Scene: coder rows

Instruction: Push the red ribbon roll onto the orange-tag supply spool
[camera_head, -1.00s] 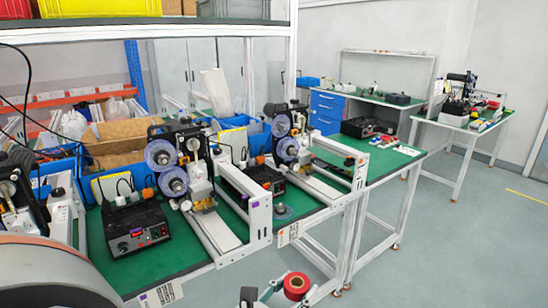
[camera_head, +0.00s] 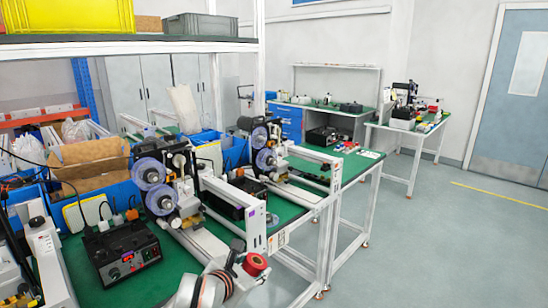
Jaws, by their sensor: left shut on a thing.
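The red ribbon roll (camera_head: 256,264) is at the lower middle of the head view, with a dark core. My left gripper (camera_head: 241,262) is shut on it and holds it in front of the bench, off the coder. The nearest coder carries a bluish upper spool (camera_head: 150,172) and a lower spool (camera_head: 161,199). The roll is right of and below these, apart from them. A second coder behind has a similar upper spool (camera_head: 259,137) and lower spool (camera_head: 265,160). Small orange spots show beside the coders, but I cannot tell which spool bears the orange tag. My right gripper is not in view.
A black control box (camera_head: 125,252) stands on the green bench at the lower left. A white frame (camera_head: 230,200) with a purple label stands right of the nearest coder, close to the roll. Blue bins and cardboard (camera_head: 92,168) stand behind. Open floor (camera_head: 420,250) lies to the right.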

